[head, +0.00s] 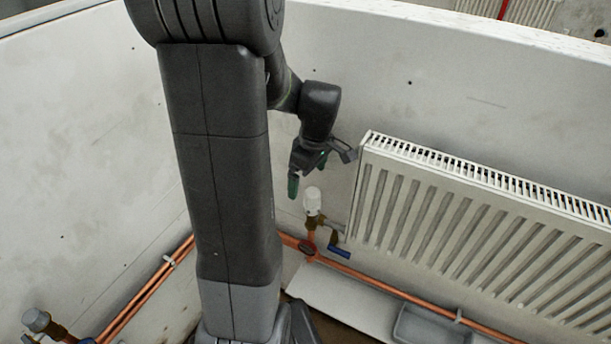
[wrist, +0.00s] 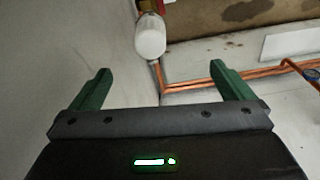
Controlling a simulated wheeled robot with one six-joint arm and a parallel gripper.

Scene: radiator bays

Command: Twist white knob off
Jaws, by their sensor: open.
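The white knob (head: 312,200) sits on top of a brass valve at the left end of the radiator (head: 470,220). In the wrist view the white knob (wrist: 150,37) shows beyond the fingertips, between the two fingers' lines and left of centre. My gripper (head: 300,180) is above and slightly left of the knob in the head view. Its green fingers are apart and empty, and it also shows open in the wrist view (wrist: 168,80). The knob stands clear of both fingers in the wrist view.
A blue-handled valve (head: 339,251) sits just below the knob. Copper pipes (head: 400,293) run along the wall's foot. A grey tray (head: 428,325) lies under the radiator. Another valve with a grey-white cap (head: 37,320) stands at the lower left.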

